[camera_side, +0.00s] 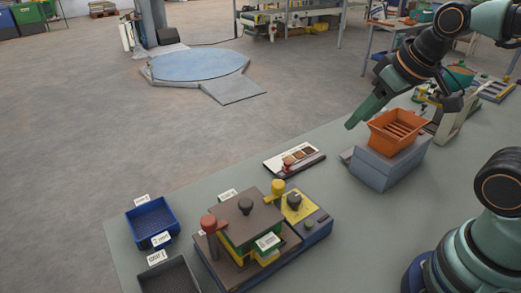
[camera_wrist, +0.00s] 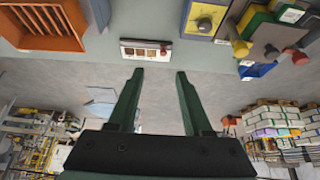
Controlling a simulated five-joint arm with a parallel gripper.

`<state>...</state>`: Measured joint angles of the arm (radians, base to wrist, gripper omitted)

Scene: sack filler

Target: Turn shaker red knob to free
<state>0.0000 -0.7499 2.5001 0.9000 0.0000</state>
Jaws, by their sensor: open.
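The shaker (camera_side: 240,235) is a brown-topped block with green and yellow parts at the front of the table. A red knob (camera_side: 208,223) stands upright on its left corner. A red knob also shows in the wrist view (camera_wrist: 300,58) at the upper right. A yellow knob (camera_side: 278,188) and a black knob (camera_side: 245,205) are on the same unit. A yellow panel with a dark dial (camera_side: 294,200) sits on the right. My gripper (camera_side: 350,124) is open and empty, high and right of the shaker, apart from everything; its two fingers show in the wrist view (camera_wrist: 159,73).
An orange slotted tray (camera_side: 398,118) sits on a grey block (camera_side: 384,165) close to my gripper. A flat sample card (camera_side: 294,159) lies behind the shaker. Blue (camera_side: 152,222) and dark (camera_side: 170,276) bins stand left. Table between shaker and grey block is mostly clear.

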